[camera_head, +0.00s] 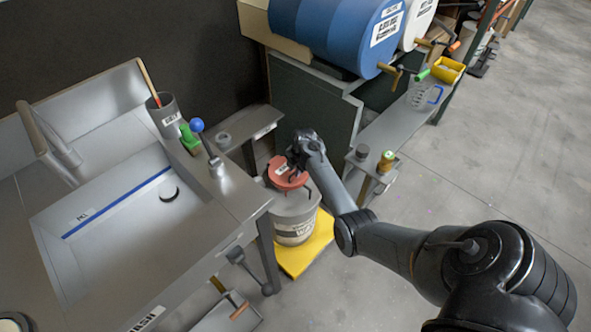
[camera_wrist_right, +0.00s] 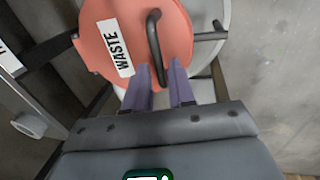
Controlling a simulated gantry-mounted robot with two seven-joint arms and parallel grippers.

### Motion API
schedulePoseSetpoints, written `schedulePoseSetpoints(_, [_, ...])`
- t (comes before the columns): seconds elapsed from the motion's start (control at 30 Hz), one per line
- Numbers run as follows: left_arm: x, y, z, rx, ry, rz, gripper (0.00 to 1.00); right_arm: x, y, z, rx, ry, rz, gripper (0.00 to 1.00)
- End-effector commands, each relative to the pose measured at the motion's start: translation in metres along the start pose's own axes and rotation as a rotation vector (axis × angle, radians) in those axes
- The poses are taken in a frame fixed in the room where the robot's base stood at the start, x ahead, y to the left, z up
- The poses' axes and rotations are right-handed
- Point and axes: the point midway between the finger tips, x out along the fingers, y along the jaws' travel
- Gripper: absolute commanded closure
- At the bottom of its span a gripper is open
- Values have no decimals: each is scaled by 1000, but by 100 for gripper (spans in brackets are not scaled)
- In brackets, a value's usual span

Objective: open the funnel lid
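The red round funnel lid (camera_head: 287,179) with a "WASTE" label lies over the top of a grey drum (camera_head: 293,222). In the right wrist view the lid (camera_wrist_right: 185,35) fills the upper middle, and a dark bar handle (camera_wrist_right: 155,40) stands on it. My right gripper (camera_head: 297,160) is at the lid in the head view. In the right wrist view its two purple fingers (camera_wrist_right: 160,72) are apart, on either side of the handle's near end. A small gap seems to show beside the handle; contact is unclear. My left gripper is not in view.
The drum stands on a yellow platform (camera_head: 306,250). A metal sink bench (camera_head: 218,225) is on the left, with a cup (camera_head: 163,115) and small tools.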

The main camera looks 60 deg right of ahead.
Motion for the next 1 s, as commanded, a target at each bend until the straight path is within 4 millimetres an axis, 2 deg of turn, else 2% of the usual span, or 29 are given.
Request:
schedulePoseSetpoints(0.03, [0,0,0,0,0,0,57,0,0,0,0,0,0,84])
schedulePoseSetpoints(0.13, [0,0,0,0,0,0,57,0,0,0,0,0,0,100])
schedulePoseSetpoints(1.0, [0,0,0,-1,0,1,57,0,0,0,0,1,-1,100])
